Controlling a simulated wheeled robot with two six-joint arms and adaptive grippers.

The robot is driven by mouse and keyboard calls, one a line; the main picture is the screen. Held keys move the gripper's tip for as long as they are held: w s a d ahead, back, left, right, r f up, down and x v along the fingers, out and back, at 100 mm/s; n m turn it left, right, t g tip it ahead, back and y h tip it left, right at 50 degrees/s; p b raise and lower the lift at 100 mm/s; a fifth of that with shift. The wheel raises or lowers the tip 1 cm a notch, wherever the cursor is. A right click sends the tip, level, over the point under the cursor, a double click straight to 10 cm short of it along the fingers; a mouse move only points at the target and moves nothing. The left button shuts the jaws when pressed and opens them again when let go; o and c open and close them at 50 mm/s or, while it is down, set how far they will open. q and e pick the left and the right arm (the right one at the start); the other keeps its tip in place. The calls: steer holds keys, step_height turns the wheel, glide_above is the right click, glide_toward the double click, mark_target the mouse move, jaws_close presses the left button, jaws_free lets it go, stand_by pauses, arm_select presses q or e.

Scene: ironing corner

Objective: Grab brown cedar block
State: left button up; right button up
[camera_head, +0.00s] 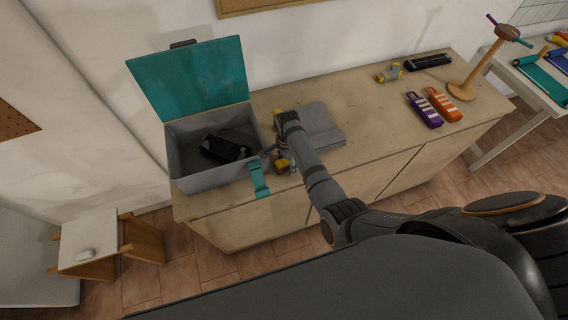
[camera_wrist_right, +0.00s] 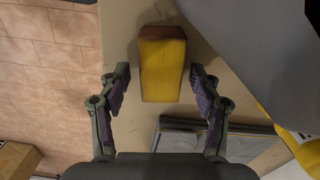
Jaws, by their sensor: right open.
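The block (camera_wrist_right: 163,65), a yellow-brown bar with a darker reddish-brown end, lies on the pale wooden top in the right wrist view. My right gripper (camera_wrist_right: 160,80) is open, with one finger on each side of the block in the picture and a gap showing on both sides. I cannot tell how far the fingertips are above the block. In the head view the small brown block (camera_head: 281,165) shows partly, near the front edge of the cabinet, beside my right gripper (camera_head: 272,152). My left gripper is out of view.
A grey box (camera_head: 187,150) with a raised teal lid (camera_head: 192,80) and a black object inside stands left of the gripper. A teal strap (camera_head: 258,180) hangs over the front edge. Folded grey cloth (camera_head: 325,128) lies to the right. The cabinet top (camera_head: 375,112) beyond is mostly clear.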

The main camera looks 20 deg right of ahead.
steer(key=c, duration=1.3)
steer(key=shift+o, duration=0.2)
steer(key=shift+r, duration=0.1)
